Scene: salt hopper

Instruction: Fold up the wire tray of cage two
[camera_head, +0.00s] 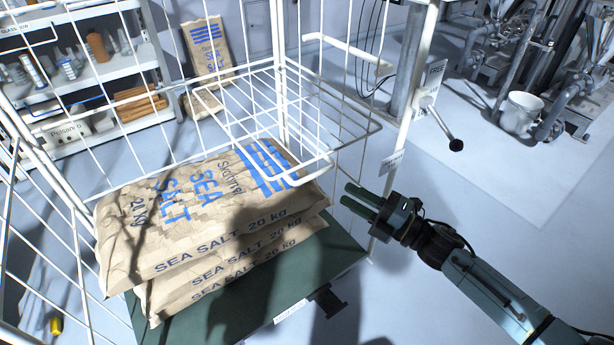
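The white wire tray (262,102) sticks out roughly level inside the tall white wire cage (283,75), above the salt sacks. Its front rim (345,147) reaches toward the cage's open right side. My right gripper (349,195) is outside the cage, below and to the right of the tray's front corner. Its two dark fingers are apart, nothing shows between them, and it does not appear to touch the tray. My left gripper is out of view.
A white post with a "FREE" plate (434,75) and a black-knobbed lever (456,145) stands right of the cage. A shelf rack (85,75) and another sack (207,50) are behind. A white bucket (521,112) stands near machinery at upper right. The right floor is clear.

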